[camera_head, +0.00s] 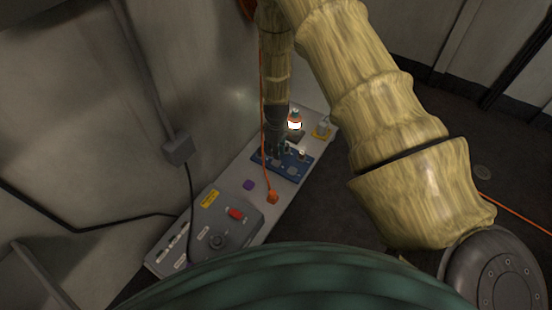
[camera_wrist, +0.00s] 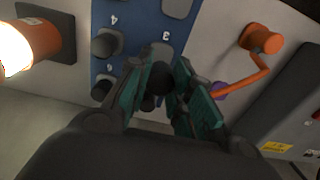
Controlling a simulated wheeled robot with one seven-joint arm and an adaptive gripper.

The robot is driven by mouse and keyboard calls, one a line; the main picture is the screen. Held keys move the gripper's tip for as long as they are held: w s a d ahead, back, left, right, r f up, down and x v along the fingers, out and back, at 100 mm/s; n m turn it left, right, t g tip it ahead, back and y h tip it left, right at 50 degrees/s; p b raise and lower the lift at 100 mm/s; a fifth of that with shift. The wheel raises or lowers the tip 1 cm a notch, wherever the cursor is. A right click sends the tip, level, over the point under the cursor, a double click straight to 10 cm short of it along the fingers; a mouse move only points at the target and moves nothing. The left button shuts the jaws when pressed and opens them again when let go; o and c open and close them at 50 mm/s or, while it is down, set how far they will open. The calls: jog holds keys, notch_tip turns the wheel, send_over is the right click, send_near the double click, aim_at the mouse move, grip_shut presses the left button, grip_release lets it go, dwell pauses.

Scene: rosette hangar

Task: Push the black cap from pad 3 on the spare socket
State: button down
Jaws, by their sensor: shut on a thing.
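My gripper (camera_wrist: 162,82) has its green-padded fingers shut on a black cap (camera_wrist: 161,76), in the wrist view. The blue board (camera_wrist: 139,22) lies beneath, with labels 3 and 4 seen upside down. The held cap is close to pad 3 (camera_wrist: 164,51), partly covering it; I cannot tell whether they touch. Another dark cap sits on the pad by label 4 (camera_wrist: 105,43), and one more dark round part (camera_wrist: 103,89) is below it. I cannot make out which part is the spare socket. In the head view my gripper (camera_head: 279,148) is over the blue board (camera_head: 292,174).
An orange plug (camera_head: 272,198) with a cable and a purple piece (camera_head: 248,185) lie in front. A grey control box (camera_head: 213,237) takes the bench's near end. A wall runs along the left.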

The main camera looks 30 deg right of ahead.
jog(key=shift+r+p, duration=0.35)
jog(key=shift+r, duration=0.15)
jog(key=shift+s, duration=0.1)
